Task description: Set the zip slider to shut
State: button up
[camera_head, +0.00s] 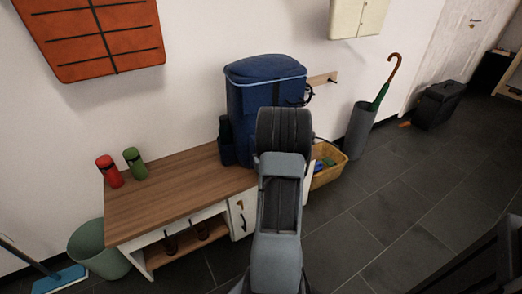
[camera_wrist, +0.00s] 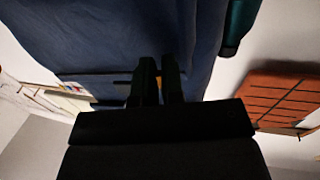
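A blue backpack (camera_head: 262,72) stands upright on the right end of a wooden bench (camera_head: 150,195). A light zip line runs around its top edge. My arm covers much of its front, so my gripper is hidden in the head view. In the wrist view my gripper (camera_wrist: 160,65) is close against the blue cloth of the backpack (camera_wrist: 90,30). Its two dark fingers have a narrow gap between them; I cannot tell whether something thin is held.
A green bin (camera_head: 97,250) stands at left.

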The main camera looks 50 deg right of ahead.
jog(key=o, duration=0.4)
jog(key=shift+a, duration=0.1)
jog(key=p+v, duration=0.8)
jog(key=v, duration=0.5)
jog(key=shift+s+a+p, duration=0.15)
jog(key=shift+s+p, duration=0.05)
jog(key=shift+p, duration=0.15)
